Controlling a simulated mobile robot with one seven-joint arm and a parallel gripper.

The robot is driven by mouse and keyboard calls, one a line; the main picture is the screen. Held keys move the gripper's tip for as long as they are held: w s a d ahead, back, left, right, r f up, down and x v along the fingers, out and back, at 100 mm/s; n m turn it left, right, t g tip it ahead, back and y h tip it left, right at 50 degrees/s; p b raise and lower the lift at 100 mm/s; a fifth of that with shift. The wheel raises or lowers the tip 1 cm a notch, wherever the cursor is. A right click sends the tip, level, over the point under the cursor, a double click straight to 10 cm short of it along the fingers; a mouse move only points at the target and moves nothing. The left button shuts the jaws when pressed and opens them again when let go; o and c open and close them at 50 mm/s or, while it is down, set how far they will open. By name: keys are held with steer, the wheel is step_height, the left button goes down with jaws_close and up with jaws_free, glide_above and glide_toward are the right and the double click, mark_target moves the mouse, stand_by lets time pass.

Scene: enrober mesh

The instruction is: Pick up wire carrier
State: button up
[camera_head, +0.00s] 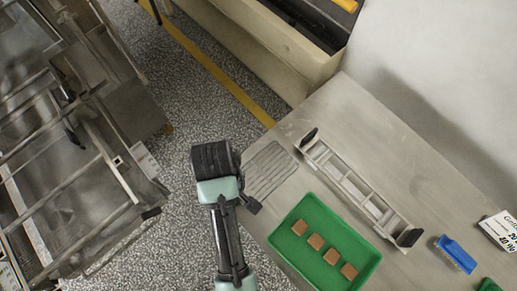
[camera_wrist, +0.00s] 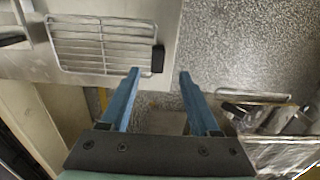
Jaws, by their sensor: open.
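The wire carrier (camera_head: 270,172) is a flat grid of thin metal bars. It lies at the left edge of the steel table, and a black grip (camera_head: 252,205) is at its lower left. In the wrist view the wire carrier (camera_wrist: 100,44) fills the upper left, with its black grip (camera_wrist: 158,59) at the right end. My gripper (camera_wrist: 159,72) is open, with two blue fingers and nothing held. The black grip shows between and just beyond the fingertips; the distance is hard to tell. In the head view my fingers are hidden behind my arm.
The steel table (camera_head: 400,160) also holds a long metal frame (camera_head: 350,187) with black ends, a green tray (camera_head: 300,268) with several brown squares, a blue brush (camera_head: 456,254) and a white sign (camera_head: 500,230). Metal machinery (camera_head: 75,150) stands left, across speckled floor.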

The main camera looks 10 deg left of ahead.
steer(key=shift+w+f+p, duration=0.15)
steer(key=shift+f+p, duration=0.5)
steer(key=shift+f, duration=3.2)
jaws_close()
